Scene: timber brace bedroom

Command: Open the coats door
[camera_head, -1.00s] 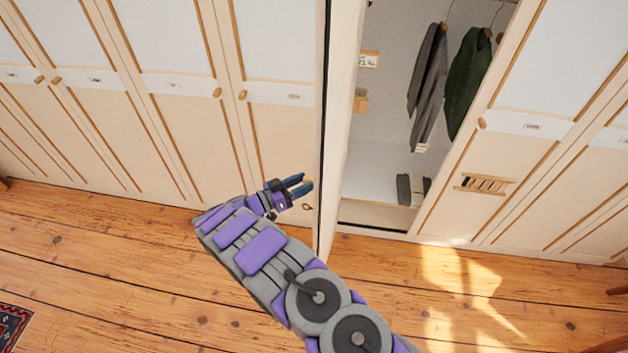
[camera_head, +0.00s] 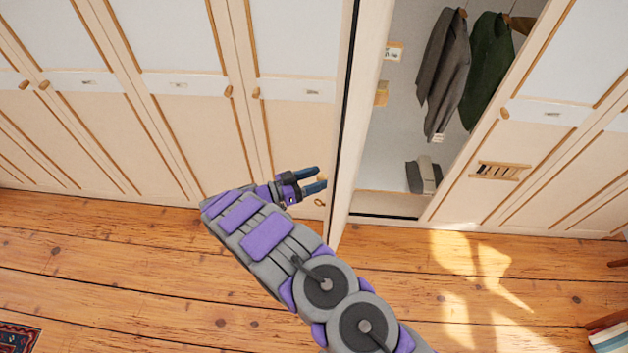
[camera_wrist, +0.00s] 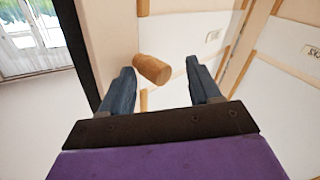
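The coats door (camera_head: 358,120) stands swung out from the wardrobe, seen nearly edge-on in the head view. Behind it the compartment is open, with a grey coat (camera_head: 442,75) and a dark green coat (camera_head: 487,70) hanging inside. My gripper (camera_head: 320,178) is at the left side of this door, low down, with its two blue fingers apart. In the wrist view a round wooden knob (camera_wrist: 152,69) shows between the finger tips, nearer the left finger. I cannot tell whether a finger touches it.
Closed cream wardrobe doors (camera_head: 180,120) line the left, with more on the right (camera_head: 545,110). Dark shoes or a folded item (camera_head: 422,176) lie on the compartment floor. The plank floor (camera_head: 120,270) in front is clear. A rug corner (camera_head: 18,338) shows at lower left.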

